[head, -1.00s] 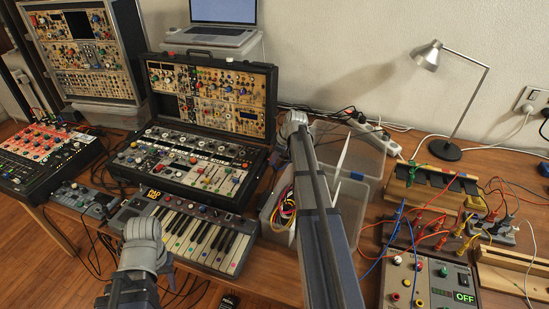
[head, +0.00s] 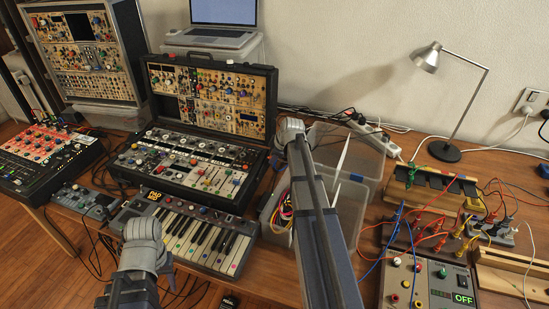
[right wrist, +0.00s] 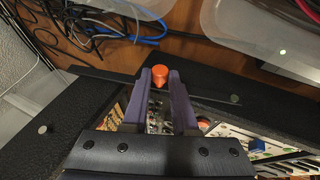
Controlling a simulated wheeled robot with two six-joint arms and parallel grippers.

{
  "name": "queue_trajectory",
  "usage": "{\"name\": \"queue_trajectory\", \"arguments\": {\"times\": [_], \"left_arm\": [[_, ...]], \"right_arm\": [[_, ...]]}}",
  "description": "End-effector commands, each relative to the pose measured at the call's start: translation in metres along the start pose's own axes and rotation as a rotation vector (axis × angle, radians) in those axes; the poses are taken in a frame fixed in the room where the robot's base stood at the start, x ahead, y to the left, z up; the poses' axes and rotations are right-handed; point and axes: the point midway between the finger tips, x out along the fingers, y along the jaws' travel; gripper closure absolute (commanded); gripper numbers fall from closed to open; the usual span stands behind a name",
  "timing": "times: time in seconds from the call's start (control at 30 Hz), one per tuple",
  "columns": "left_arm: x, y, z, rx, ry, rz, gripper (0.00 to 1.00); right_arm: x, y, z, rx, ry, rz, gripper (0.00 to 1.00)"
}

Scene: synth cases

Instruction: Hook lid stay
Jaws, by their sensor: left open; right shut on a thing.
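The black synth case (head: 205,52) stands open at the middle of the table, its lid raised at the back and panels of knobs in both halves. My right gripper (head: 276,160) is at the case's right side, mostly hidden behind its own wrist. In the right wrist view its purple fingers (right wrist: 160,88) are shut on a small part with an orange tip (right wrist: 160,72), likely the lid stay, beside the black case edge.
A small keyboard (head: 243,250) lies in front of the case. Clear plastic bins (head: 345,210) with cables stand right of it. A lamp (head: 445,150), a power strip (head: 375,138) and a wired power box (head: 440,270) are further right. A red mixer (head: 40,150) is at left.

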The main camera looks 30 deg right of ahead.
Motion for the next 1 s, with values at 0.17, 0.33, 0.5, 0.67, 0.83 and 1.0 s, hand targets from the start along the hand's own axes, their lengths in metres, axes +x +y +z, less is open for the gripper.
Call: {"name": "queue_trajectory", "arguments": {"times": [0.17,0.33,0.5,0.67,0.83,1.0], "left_arm": [[-0.001,0.0,0.0,0.0,0.0,0.0,0.54],[0.002,0.0,0.0,0.0,0.0,0.0,0.54],[0.005,0.001,0.0,0.0,0.0,0.0,0.54],[0.008,0.001,0.0,0.0,0.0,0.0,0.54],[0.008,0.001,-0.001,0.0,0.0,0.0,0.54],[0.008,0.001,-0.001,0.0,0.0,0.0,0.54]], "right_arm": [[-0.015,-0.006,-0.004,-0.05,0.006,0.123,1.0],[-0.024,-0.009,-0.008,-0.092,0.01,0.228,1.0],[-0.031,-0.011,-0.012,-0.125,0.013,0.307,1.0],[-0.036,-0.012,-0.013,-0.144,0.014,0.354,1.0],[-0.038,-0.012,-0.015,-0.152,0.015,0.378,1.0],[-0.039,-0.011,-0.015,-0.155,0.015,0.383,1.0]]}}
